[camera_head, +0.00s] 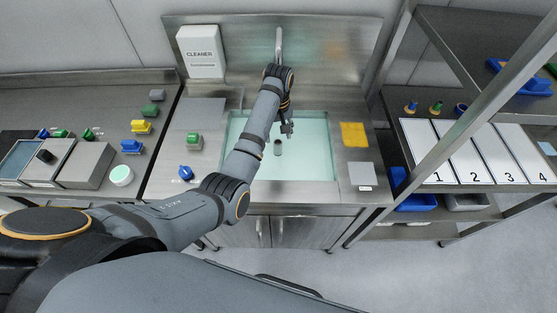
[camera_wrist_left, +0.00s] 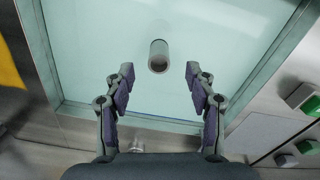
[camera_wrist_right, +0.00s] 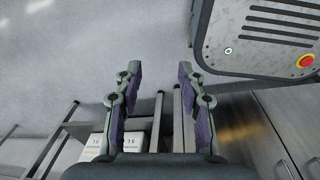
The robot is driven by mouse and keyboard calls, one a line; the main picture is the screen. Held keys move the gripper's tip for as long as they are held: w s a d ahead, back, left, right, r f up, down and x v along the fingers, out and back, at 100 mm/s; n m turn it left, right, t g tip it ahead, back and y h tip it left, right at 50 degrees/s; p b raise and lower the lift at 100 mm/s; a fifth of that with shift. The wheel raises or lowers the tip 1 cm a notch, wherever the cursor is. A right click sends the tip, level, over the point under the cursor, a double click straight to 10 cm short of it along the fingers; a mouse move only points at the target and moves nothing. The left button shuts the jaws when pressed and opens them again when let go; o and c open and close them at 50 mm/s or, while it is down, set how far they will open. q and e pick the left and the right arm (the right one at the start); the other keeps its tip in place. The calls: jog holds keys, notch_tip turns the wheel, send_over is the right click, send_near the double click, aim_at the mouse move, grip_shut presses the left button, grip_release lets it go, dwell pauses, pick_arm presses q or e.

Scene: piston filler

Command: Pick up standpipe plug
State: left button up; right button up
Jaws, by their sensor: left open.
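The standpipe plug (camera_head: 278,148) is a short grey-green cylinder standing in the water-filled sink (camera_head: 315,168). In the left wrist view the plug (camera_wrist_left: 158,56) shows its round dark top, ahead of and between the fingers. My left gripper (camera_head: 288,130) is over the sink, a little above and beside the plug. In its wrist view the left gripper (camera_wrist_left: 159,85) is open, with nothing between its fingers. My right gripper (camera_wrist_right: 157,80) has its fingers apart and empty, over the floor. It is not seen in the head view.
A tap (camera_head: 278,45) stands behind the sink. A yellow cloth (camera_head: 353,134) lies to its right. A green-topped block (camera_head: 193,140) and a blue item (camera_head: 185,172) sit on the left counter. A metal shelf rack (camera_head: 440,188) stands at the right.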

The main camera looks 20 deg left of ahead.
aim_at(278, 142)
pick_arm(q)
jog(key=shift+w+f, duration=0.15)
jog(key=shift+f, duration=0.45)
jog(key=shift+w+f, duration=0.15)
jog(key=shift+f, duration=0.45)
jog(key=shift+a+f+p, duration=0.15)
jog(key=shift+f+p, duration=0.2)
jog(key=shift+f, duration=0.45)
notch_tip(278, 142, down, 3)
jog(key=shift+w+a+r, duration=0.1)
jog(key=shift+w, duration=0.05)
jog(key=shift+f, duration=0.4)
jog(key=shift+w+f, duration=0.1)
jog(key=c, duration=0.5)
grip_shut()
pick_arm(e)
jog(key=shift+w+a+r, duration=0.1)
jog(key=shift+w+r, duration=0.2)
jog(key=shift+w, duration=0.3)
jog(key=shift+w+r, duration=0.3)
jog(key=shift+w, duration=0.25)
